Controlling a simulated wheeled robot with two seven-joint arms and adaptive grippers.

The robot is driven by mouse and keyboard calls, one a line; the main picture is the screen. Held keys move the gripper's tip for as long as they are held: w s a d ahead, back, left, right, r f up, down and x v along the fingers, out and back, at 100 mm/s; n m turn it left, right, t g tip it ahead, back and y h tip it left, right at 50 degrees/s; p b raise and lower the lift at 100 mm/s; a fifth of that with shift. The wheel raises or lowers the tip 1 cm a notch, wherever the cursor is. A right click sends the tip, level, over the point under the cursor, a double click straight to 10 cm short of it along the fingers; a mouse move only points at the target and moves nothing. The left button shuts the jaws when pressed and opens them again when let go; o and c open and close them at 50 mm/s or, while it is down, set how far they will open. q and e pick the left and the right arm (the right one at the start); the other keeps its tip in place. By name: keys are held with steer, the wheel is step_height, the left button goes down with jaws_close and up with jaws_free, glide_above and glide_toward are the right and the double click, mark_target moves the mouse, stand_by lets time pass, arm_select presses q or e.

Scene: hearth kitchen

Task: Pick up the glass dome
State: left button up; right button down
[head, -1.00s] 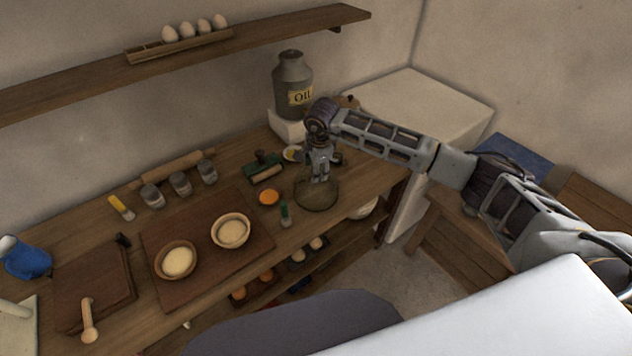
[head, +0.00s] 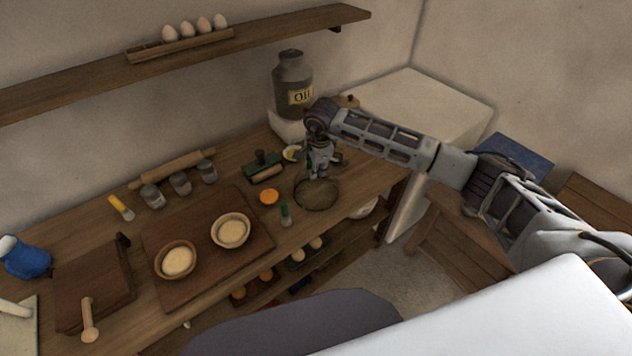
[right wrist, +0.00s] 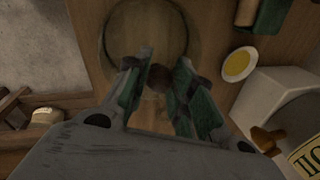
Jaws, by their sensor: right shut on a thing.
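The glass dome (head: 318,195) is a see-through, dull greenish-brown cover standing on the wooden counter, right of the dough bowls. In the right wrist view the dome (right wrist: 181,28) shows as a clear round shape with a small brown knob between the fingers. My right gripper (head: 319,177) points down over the top of the dome. Its green-padded fingers (right wrist: 159,78) are shut on the knob. I cannot tell whether the dome's rim is off the counter. My left gripper is not in view.
The oil can (head: 293,86) stands behind. A small yellow dish (right wrist: 239,65) is near my gripper. Two dough bowls (head: 231,231) sit on a board.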

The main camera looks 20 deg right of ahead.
steer(key=shift+r, duration=0.15)
step_height(320, 180, up, 9)
steer(key=shift+b, duration=1.05)
steer(key=shift+r, duration=0.4)
